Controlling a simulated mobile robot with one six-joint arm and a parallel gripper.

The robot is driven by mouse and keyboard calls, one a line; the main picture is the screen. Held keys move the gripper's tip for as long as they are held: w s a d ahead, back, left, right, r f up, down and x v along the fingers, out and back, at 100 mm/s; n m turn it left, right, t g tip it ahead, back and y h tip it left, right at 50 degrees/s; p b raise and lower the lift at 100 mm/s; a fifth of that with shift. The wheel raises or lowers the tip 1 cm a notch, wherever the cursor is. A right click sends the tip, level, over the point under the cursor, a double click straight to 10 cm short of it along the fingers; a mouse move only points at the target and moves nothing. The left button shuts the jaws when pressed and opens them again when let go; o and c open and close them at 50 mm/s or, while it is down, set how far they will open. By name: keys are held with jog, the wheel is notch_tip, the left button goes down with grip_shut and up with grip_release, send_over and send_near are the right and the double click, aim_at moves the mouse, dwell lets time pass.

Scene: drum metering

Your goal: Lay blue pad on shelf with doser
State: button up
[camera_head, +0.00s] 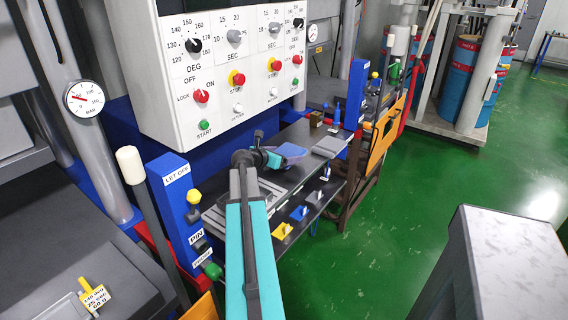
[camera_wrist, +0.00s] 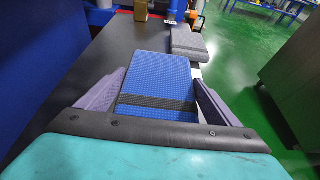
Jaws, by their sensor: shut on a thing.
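The blue pad (camera_wrist: 157,65) is a flat ribbed block with a dark band across it. My gripper (camera_wrist: 160,85) is shut on it, one finger along each side, over the dark shelf. In the head view the pad (camera_head: 291,151) shows just beyond my gripper (camera_head: 272,157). Whether the pad touches the shelf top (camera_wrist: 82,72) is hard to tell. The doser seems to be the slim blue bottle (camera_head: 337,116) standing at the shelf's far end; its lower part shows in the wrist view (camera_wrist: 177,8).
A grey pad (camera_wrist: 188,42) lies on the shelf beyond the blue one, near the right edge. A small brown box (camera_head: 316,118) stands beside the bottle. A lower shelf holds several tagged pieces, one yellow (camera_head: 282,230). A control panel (camera_head: 225,65) hangs above.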

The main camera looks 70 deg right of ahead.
jog(key=shift+f, duration=0.1)
jog(key=shift+f, duration=1.8)
jog(key=shift+f, duration=0.1)
jog(key=o, duration=1)
jog(key=shift+r, duration=0.2)
jog(key=shift+b+v, duration=0.4)
jog(key=shift+v, duration=5.6)
